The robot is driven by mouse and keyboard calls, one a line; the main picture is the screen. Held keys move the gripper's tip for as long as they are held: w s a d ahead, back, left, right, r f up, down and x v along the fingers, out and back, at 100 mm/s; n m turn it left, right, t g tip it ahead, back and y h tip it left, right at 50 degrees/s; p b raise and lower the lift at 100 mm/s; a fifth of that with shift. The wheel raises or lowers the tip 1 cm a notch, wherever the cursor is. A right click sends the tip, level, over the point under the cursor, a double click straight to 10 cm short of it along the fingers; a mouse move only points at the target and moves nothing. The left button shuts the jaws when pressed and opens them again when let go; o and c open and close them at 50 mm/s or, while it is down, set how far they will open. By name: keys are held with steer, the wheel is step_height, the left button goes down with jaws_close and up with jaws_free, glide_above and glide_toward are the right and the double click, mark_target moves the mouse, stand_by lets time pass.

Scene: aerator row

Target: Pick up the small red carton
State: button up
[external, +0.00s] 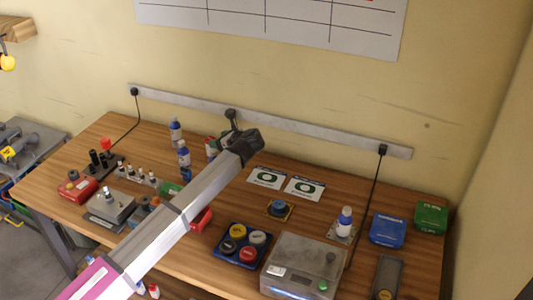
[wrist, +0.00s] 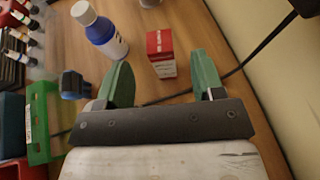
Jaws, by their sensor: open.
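The small red carton (wrist: 160,52) stands upright on the wooden table in the wrist view, with a red upper part and a whitish lower band. In the external view a red and white item (external: 211,147), seemingly the carton, shows just left of the end of my arm, partly hidden. My gripper (wrist: 161,62) has two green fingers spread apart, with nothing held between them. The carton is ahead of the gap between the fingers, apart from both of them.
A white and blue bottle (wrist: 103,34) stands left of the carton. A dark cable (wrist: 260,48) runs across the table behind the fingers and up the wall. A green tray-like item (wrist: 40,120) is at the left. A digital scale (external: 302,265) stands at the table's front right.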

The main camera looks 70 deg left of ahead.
mark_target(210, 138)
steer(key=x, duration=0.5)
steer(key=shift+s+a+f, duration=0.1)
steer(key=shift+s+a, duration=0.1)
steer(key=shift+a, duration=0.05)
steer(key=c, duration=1)
